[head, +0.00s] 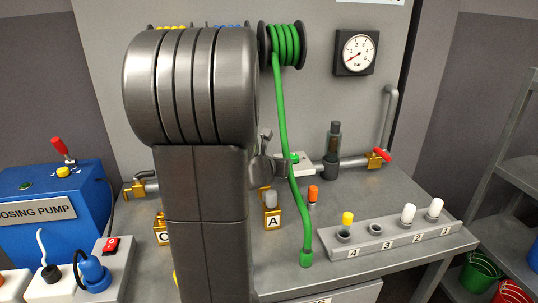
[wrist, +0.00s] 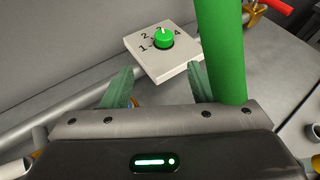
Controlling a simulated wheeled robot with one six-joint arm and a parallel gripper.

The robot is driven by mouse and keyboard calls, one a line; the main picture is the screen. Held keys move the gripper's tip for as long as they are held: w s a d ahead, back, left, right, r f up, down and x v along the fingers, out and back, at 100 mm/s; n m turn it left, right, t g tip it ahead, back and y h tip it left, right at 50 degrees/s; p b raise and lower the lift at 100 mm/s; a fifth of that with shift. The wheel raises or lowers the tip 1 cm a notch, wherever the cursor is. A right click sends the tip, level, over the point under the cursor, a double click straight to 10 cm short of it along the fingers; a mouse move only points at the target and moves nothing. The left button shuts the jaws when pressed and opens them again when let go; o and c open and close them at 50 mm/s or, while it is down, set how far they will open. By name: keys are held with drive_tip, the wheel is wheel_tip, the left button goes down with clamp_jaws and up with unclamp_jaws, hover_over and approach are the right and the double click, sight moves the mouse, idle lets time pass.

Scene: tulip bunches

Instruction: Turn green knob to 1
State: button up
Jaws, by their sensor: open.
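The green knob (wrist: 162,41) sits on a white square plate (wrist: 170,66) marked 1 to 4. Its white mark points at about the 3. In the head view the knob (head: 294,157) is small and its marks cannot be read. My gripper (wrist: 158,86) is open, with one finger on each side below the plate in the wrist view. Nothing is between the fingers, and they are apart from the knob. In the head view my gripper (head: 270,160) is just left of the plate, partly hidden by my arm.
A green hose (head: 283,120) hangs from a reel (head: 286,45) and passes close in front of the plate; in the wrist view the hose (wrist: 222,50) stands right of the knob. A pipe with a red-handled valve (head: 378,158) lies to the right. A numbered rack (head: 395,238) stands in front.

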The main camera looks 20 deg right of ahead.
sight(293, 157)
drive_tip(key=shift+m+h, duration=0.3)
drive_tip(key=shift+m, duration=0.4)
drive_tip(key=x, duration=1.4)
drive_tip(key=shift+w+d+f, duration=0.1)
drive_tip(key=shift+d+f, duration=0.05)
drive_tip(key=shift+d, duration=0.15)
drive_tip(key=c, duration=1)
